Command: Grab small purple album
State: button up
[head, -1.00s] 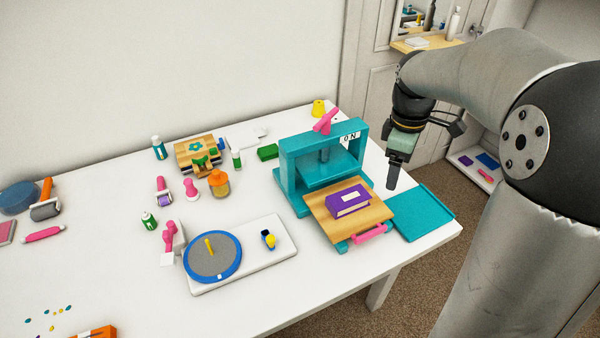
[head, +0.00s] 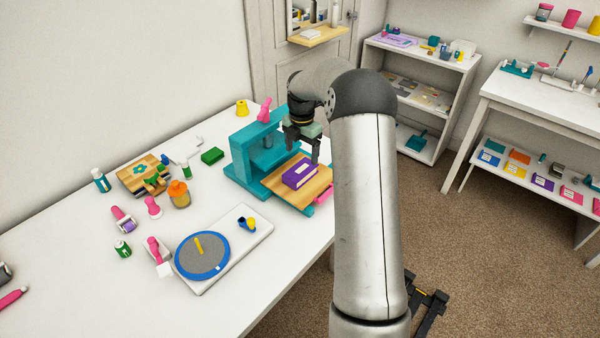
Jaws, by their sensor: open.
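A small purple album (head: 299,173) with a pale label lies flat on the wooden board (head: 317,187) of a teal press (head: 240,164). My gripper (head: 302,152) is above and just behind the album, pointing down, with its fingers apart and empty. I cannot tell its exact height over the album. My arm hides the right side of the press area.
A white turntable board (head: 252,240) with a blue-rimmed disc stands to the left front. Several small bottles and tools lie left of the press. A pink handle (head: 264,111) rises from the press frame near my gripper. Shelves (head: 419,85) stand at the back right.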

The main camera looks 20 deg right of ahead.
aim_at(301, 169)
jog(key=shift+a+f+p, duration=0.15)
jog(key=shift+f+p, duration=0.7)
jog(key=shift+f, duration=3.15)
jog(key=c, duration=1.1)
